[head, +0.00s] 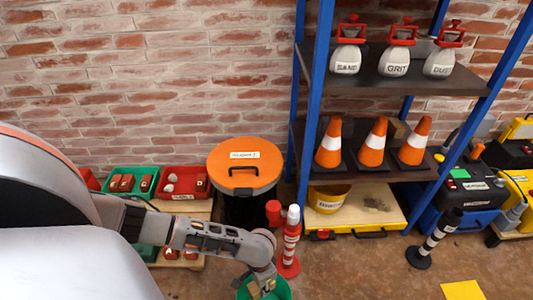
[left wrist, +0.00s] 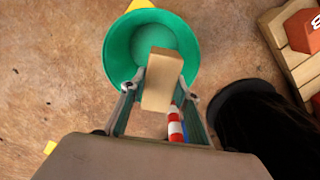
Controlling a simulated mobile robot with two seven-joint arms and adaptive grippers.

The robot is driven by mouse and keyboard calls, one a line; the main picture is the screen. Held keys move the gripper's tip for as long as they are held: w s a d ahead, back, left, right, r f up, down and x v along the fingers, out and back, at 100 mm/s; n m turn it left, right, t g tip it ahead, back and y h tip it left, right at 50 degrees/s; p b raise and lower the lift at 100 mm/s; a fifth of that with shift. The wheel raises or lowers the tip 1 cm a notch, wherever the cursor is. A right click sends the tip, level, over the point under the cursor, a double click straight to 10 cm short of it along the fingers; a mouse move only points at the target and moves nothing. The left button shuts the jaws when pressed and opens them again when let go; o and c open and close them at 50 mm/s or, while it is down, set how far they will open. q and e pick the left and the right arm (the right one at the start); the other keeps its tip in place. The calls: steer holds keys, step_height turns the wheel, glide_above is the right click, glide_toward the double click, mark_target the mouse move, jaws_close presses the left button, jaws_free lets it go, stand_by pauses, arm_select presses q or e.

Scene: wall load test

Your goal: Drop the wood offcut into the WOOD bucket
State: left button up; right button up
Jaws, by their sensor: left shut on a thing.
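A tan wood offcut (left wrist: 162,80) is held between the fingers of my left gripper (left wrist: 158,92), which is shut on it. In the left wrist view the offcut overlaps the opening of a green bucket (left wrist: 190,40) below it. In the head view the green bucket (head: 281,292) is at the bottom edge, partly cut off, with my left gripper (head: 264,282) over it and the offcut (head: 268,285) small between the fingers. No label on the bucket is readable. My right gripper is not in view.
A red-and-white post (head: 290,245) stands close to the bucket. A dark bin with an orange lid (head: 240,168) is behind. A blue-framed shelf (head: 313,90) with cones and bags is to the right. A yellow bucket (head: 329,199) sits on its lowest level. A black-and-white post (head: 436,238) stands further right.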

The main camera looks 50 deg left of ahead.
arm_select(q)
steer(key=o, duration=1.2)
step_height(320, 180, up, 12)
steer(key=shift+w+r, duration=0.1)
